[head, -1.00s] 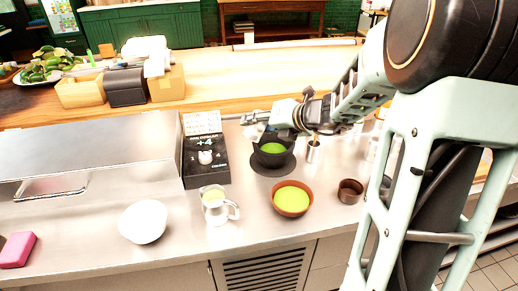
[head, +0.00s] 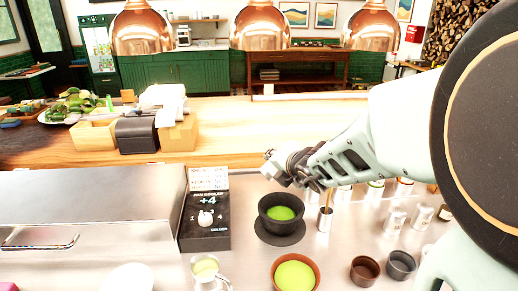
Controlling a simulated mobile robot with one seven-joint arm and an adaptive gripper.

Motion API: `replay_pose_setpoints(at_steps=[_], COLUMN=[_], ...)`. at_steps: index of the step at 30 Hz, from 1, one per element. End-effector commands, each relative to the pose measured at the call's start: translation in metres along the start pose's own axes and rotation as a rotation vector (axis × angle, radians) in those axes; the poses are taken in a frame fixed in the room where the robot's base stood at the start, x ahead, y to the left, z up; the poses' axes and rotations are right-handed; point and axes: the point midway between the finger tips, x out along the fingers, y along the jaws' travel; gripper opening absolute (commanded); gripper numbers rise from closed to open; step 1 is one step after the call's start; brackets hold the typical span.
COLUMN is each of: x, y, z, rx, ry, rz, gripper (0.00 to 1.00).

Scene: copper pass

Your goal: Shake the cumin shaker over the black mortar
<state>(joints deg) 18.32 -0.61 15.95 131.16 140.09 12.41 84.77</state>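The black mortar (head: 280,212) stands on a dark round mat on the steel counter, with bright green content inside. My gripper (head: 271,168) is above and slightly behind the mortar in the picture, apart from its rim. Its fingers are small and seen from the side, so I cannot tell whether they are open or hold anything. Several small shakers or jars stand to the right, including a pale one (head: 395,219) and another (head: 422,215). Their labels are too small to read, so I cannot tell which is cumin. My arm hides part of the right side.
A metal cup (head: 325,219) with a stick in it stands right of the mortar. In front are a green-filled brown bowl (head: 296,274), a metal pitcher (head: 207,272) and two small dark bowls. A black control box (head: 206,218) stands left. Copper lamps (head: 261,27) hang behind.

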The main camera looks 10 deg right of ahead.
Motion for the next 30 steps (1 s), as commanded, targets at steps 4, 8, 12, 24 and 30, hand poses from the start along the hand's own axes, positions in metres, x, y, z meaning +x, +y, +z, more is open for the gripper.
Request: replay_pose_setpoints(at_steps=[4,8,12,24,30], x=[-0.001,0.000,0.003,0.015,0.020], y=[0.002,0.002,0.001,-0.004,-0.010], z=[0.000,-0.003,-0.010,-0.032,-0.038], rx=[0.040,0.114,0.218,0.565,0.783], ry=[0.018,0.048,0.092,0.233,0.324], rz=[0.014,0.041,0.085,0.234,0.327], gripper=[0.11,0.11,0.11,0.11,0.11])
